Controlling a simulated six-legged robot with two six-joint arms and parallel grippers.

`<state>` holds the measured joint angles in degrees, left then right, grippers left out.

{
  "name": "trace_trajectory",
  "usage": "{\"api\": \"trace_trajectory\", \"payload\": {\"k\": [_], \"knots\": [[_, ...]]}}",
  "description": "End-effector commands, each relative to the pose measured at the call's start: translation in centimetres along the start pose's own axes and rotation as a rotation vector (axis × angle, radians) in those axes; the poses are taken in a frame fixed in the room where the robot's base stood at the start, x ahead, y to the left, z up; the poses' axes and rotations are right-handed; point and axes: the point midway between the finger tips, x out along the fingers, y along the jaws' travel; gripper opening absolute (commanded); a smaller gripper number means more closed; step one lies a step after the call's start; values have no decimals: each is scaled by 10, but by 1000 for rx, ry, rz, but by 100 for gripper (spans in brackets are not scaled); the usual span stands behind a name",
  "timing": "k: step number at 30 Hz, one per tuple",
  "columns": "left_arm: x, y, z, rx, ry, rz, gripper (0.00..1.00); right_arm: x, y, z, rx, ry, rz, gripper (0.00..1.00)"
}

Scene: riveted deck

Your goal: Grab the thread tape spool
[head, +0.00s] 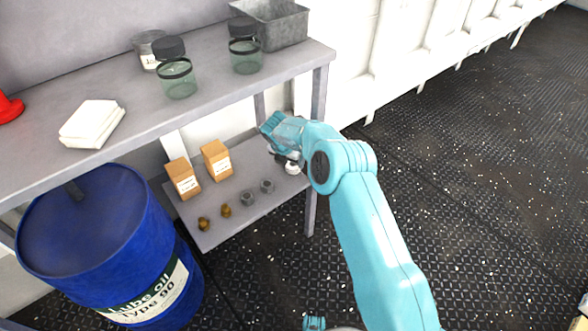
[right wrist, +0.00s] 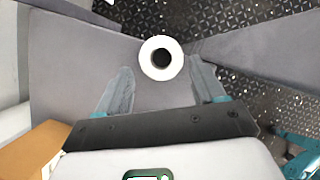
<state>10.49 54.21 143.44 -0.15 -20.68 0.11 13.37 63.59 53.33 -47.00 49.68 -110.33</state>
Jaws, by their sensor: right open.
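The thread tape spool (right wrist: 148,62) is a white ring with a dark centre. In the right wrist view it lies on the grey lower shelf, close to the shelf's edge. It also shows small and white in the head view (head: 292,169), partly hidden by my right gripper. My right gripper (head: 284,158) is open and empty. In the right wrist view its two fingers (right wrist: 160,70) point toward the spool, one to either side, with the spool around the level of the fingertips. I cannot tell the remaining height.
Two cardboard boxes (head: 217,161), grey fittings (head: 248,198) and brass fittings (head: 203,224) stand left of the spool on the lower shelf (head: 225,236). A shelf leg (head: 319,95) rises nearby. The upper shelf (head: 215,92) holds jars and a metal bin (head: 287,30). A blue drum (head: 95,235) stands left.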

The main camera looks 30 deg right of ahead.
Motion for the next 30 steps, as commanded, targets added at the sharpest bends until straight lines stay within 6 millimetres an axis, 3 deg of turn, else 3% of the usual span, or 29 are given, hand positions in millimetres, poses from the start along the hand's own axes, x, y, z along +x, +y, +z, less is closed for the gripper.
{"api": "trace_trajectory", "payload": {"k": [1,4,13,14,17,18,30], "knots": [[9,-4,-2,-4,4,0,100,15,-1,-1,2,0,0,69],[11,-6,-3,-7,7,-1,100,26,-2,0,1,1,-1,69],[10,-6,-4,-9,9,-1,100,30,-4,2,1,0,-1,69],[10,-6,-4,-9,9,-1,100,30,-4,2,1,0,-1,62],[10,-6,-4,-9,9,-1,100,30,-4,2,1,0,-1,30],[11,-6,-4,-8,9,-1,100,30,-4,2,1,0,-1,26],[6,-4,-3,-6,6,-1,100,21,-4,6,1,-1,0,26]]}}
